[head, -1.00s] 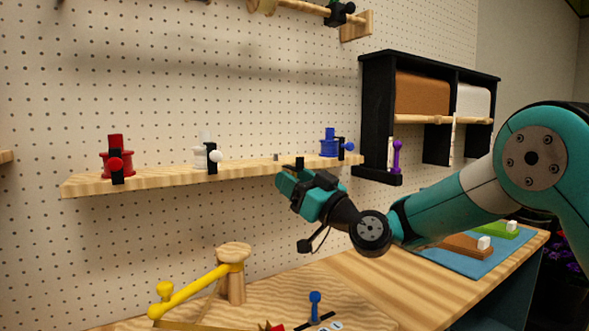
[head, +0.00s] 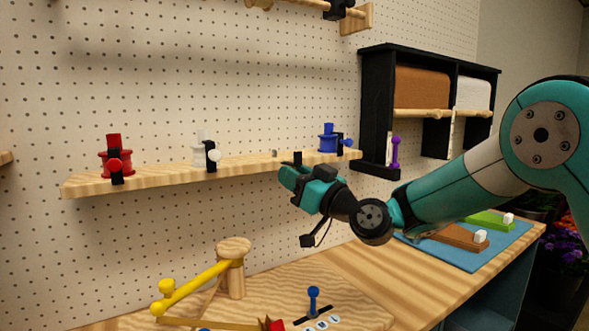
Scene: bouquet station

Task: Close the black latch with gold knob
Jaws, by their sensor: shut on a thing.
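A black upright piece (head: 298,158), which looks like the latch, stands at the front edge of the wooden shelf (head: 240,164), left of the blue spool. Its gold knob does not show; my gripper covers that spot. My teal and black gripper (head: 286,174) is at the shelf's front edge, right against the lower part of the black piece. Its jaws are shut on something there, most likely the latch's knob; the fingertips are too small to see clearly. A small grey stub (head: 275,153) stands just left of the black piece.
The shelf also bears a red spool (head: 114,143), a white spool (head: 200,150) and a blue spool (head: 327,138), each with a black latch and matching knob. A black cubby (head: 375,110) hangs at right. A yellow lever (head: 195,286) and blue-knobbed slider (head: 313,298) are below.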

